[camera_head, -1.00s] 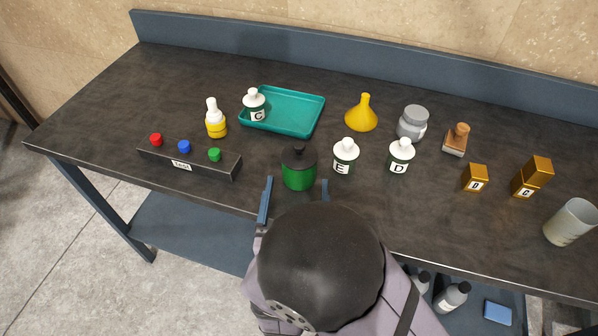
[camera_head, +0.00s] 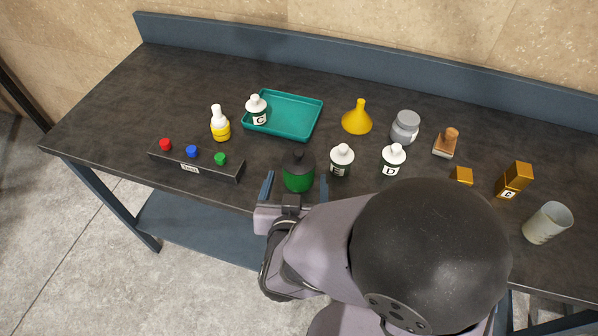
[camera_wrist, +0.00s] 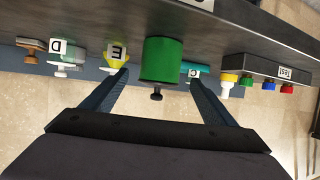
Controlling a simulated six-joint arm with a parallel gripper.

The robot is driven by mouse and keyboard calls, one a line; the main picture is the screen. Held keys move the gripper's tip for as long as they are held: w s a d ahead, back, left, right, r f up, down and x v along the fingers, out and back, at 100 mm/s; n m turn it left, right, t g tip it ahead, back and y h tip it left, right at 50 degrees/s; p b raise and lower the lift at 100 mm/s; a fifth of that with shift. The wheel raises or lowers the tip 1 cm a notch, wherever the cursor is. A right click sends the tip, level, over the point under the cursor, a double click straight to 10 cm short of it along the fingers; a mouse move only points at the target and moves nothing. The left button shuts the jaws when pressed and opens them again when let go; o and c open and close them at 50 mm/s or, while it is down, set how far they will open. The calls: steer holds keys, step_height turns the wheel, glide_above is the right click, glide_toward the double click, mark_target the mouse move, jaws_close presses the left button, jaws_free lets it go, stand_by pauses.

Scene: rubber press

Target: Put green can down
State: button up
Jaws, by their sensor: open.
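The green can (camera_head: 298,180) has a dark lid with a knob and stands upright on the dark bench top near its front edge. It also shows upside down in the wrist view (camera_wrist: 161,60). My gripper (camera_head: 296,188) is open at the front edge of the bench, one finger to each side of the can, with gaps on both sides. In the wrist view my open fingertips (camera_wrist: 160,76) flank the can. Whether they reach past its near face is unclear.
White bottle E (camera_head: 341,160) stands close right of the can, bottle D (camera_head: 392,162) farther right. A button box (camera_head: 195,161) is to the left. Behind are a teal tray (camera_head: 290,118) and a yellow funnel (camera_head: 357,120). The bench's left end is clear.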

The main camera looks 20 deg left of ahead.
mark_target(299, 168)
steer(key=shift+p+x, duration=0.35)
steer(key=shift+x, duration=3.35)
steer(key=shift+s+f, duration=0.1)
steer(key=shift+f, duration=0.05)
steer(key=shift+c, duration=0.6)
jaws_close()
